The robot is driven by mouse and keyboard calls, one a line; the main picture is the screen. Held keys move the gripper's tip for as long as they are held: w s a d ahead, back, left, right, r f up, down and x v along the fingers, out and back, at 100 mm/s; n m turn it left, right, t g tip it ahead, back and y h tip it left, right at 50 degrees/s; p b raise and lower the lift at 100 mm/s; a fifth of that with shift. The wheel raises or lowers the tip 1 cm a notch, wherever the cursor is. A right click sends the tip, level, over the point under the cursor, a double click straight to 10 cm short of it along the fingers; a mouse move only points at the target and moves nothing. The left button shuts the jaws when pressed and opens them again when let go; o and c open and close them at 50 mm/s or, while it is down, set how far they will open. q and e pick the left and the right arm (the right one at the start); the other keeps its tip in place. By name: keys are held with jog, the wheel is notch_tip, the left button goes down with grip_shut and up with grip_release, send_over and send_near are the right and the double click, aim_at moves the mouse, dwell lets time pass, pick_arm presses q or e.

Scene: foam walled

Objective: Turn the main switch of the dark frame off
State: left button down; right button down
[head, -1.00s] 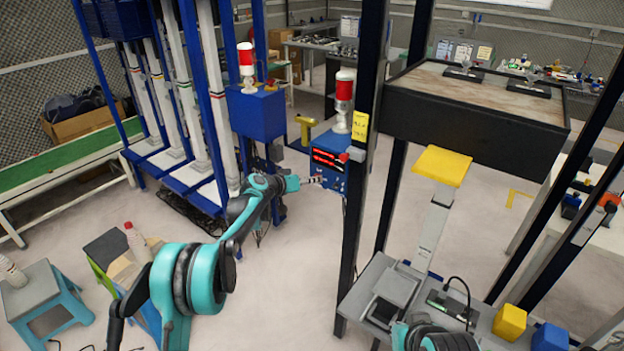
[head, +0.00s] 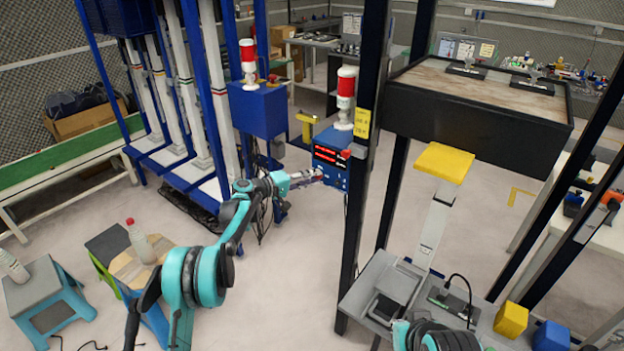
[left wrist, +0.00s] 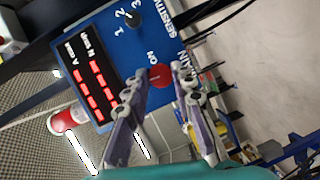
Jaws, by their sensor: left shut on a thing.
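The dark frame (head: 362,215) stands right of centre in the head view. Its blue control box (head: 328,182) with red displays is beside the near left post. In the left wrist view the box (left wrist: 88,45) has a black sensitivity knob (left wrist: 133,19) and the red main switch (left wrist: 159,76), labelled MAIN with ON printed beside it. My left gripper (head: 320,174) reaches the box from the left. In the left wrist view its fingertips (left wrist: 161,78) are shut on the red switch, one on each side. The switch's exact pointing is too small to tell. My right gripper is out of view.
A blue frame (head: 210,120) with white columns stands left of my left arm. Red-white beacons (head: 346,95) stand above the boxes. Stools and a bottle (head: 140,243) are at lower left. A grey bench (head: 385,290) is at lower right. Open floor lies between.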

pick_arm(q)
jog(key=shift+f+n, duration=0.15)
jog(key=shift+n, duration=0.35)
jog(key=c, duration=1.3)
grip_release()
jog(key=v, duration=1.2)
jog(key=shift+f, duration=0.15)
